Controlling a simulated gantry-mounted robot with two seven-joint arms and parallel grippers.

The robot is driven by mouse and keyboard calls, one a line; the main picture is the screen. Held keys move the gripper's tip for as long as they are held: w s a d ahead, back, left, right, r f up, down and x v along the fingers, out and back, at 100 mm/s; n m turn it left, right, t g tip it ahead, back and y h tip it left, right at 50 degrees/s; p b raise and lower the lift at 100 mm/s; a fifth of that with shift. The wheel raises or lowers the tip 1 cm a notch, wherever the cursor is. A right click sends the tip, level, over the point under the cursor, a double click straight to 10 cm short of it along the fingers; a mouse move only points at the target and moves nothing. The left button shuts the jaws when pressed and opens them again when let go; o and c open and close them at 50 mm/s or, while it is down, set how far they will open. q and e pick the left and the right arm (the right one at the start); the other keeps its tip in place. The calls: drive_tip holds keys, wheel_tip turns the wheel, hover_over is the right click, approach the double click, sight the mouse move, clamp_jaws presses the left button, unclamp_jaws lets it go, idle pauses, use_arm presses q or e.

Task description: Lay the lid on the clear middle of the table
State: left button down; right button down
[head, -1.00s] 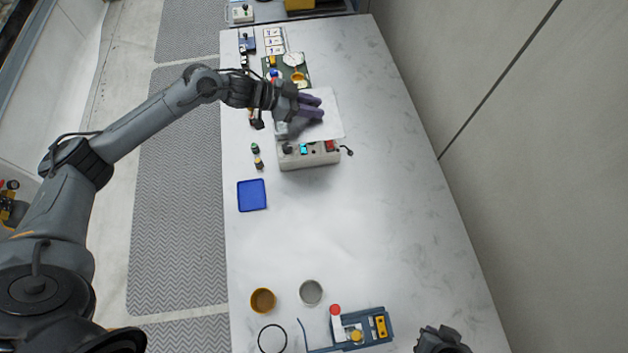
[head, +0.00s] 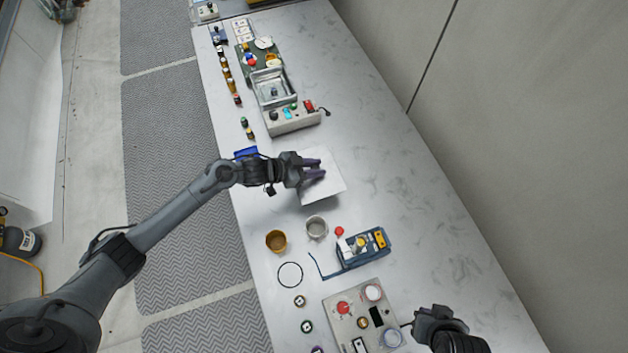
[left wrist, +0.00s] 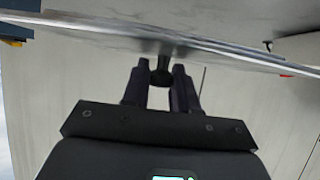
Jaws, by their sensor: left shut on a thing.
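The lid (head: 328,192) is a flat, pale square plate over the middle of the table (head: 390,160). My left gripper (head: 316,168) is shut on its small dark knob, which shows between the fingers in the left wrist view (left wrist: 162,72). The plate spans the top of that view (left wrist: 230,47). I cannot tell whether the lid touches the table or hangs just above it. The grey cooler box (head: 292,122) stands farther back, its silver basin (head: 272,88) open. My right gripper (head: 436,318) is at the bottom right; its fingers are unclear.
A grey cup (head: 316,228) stands close in front of the lid, with an amber cup (head: 276,241) beside it. A blue tray (head: 246,153) is partly hidden by my left arm. Bare table lies right of the lid.

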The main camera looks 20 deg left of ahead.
use_arm(q)
drive_tip(key=shift+d+f+b, duration=0.1)
drive_tip(key=shift+f+b, duration=0.2)
drive_tip(key=shift+f, duration=3.3)
drive_tip(key=shift+f, duration=0.15)
